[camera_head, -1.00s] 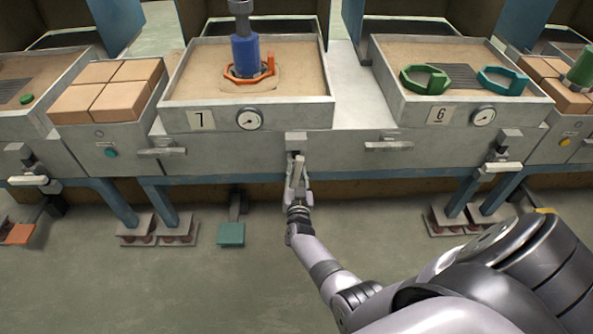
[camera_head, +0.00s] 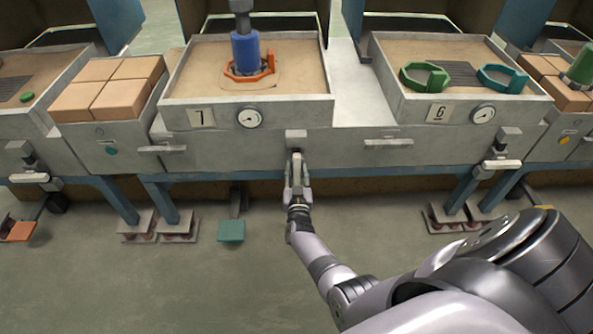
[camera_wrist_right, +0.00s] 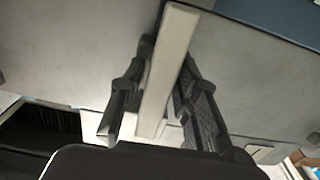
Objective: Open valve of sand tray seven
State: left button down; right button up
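Sand tray seven (camera_head: 290,113) stands at the upper middle in the head view, with a "7" label (camera_head: 201,117) and a round gauge (camera_head: 249,117) on its front. Its valve (camera_head: 296,140) sits on the bench front below the tray's right end. The pale valve handle (camera_wrist_right: 168,70) lies between the fingers of my right gripper (camera_wrist_right: 168,85) in the wrist view. The fingers close in on it from both sides near their tips. In the head view my right gripper (camera_head: 297,180) is just below the valve and partly hides the handle. My left gripper is out of view.
In tray seven an orange ring (camera_head: 250,70) surrounds a blue cylinder (camera_head: 245,53). Tray six (camera_head: 470,112) stands to the right, with its own valve handle (camera_head: 500,165) lying crosswise. A fixed bar (camera_head: 388,143) projects between them. A green pedal (camera_head: 231,230) is low on the left.

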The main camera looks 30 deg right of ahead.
jog(key=shift+o, duration=0.8)
jog(key=shift+r, duration=0.1)
jog(key=v, duration=0.7)
jog(key=shift+a, duration=0.15)
jog(key=shift+s, duration=0.15)
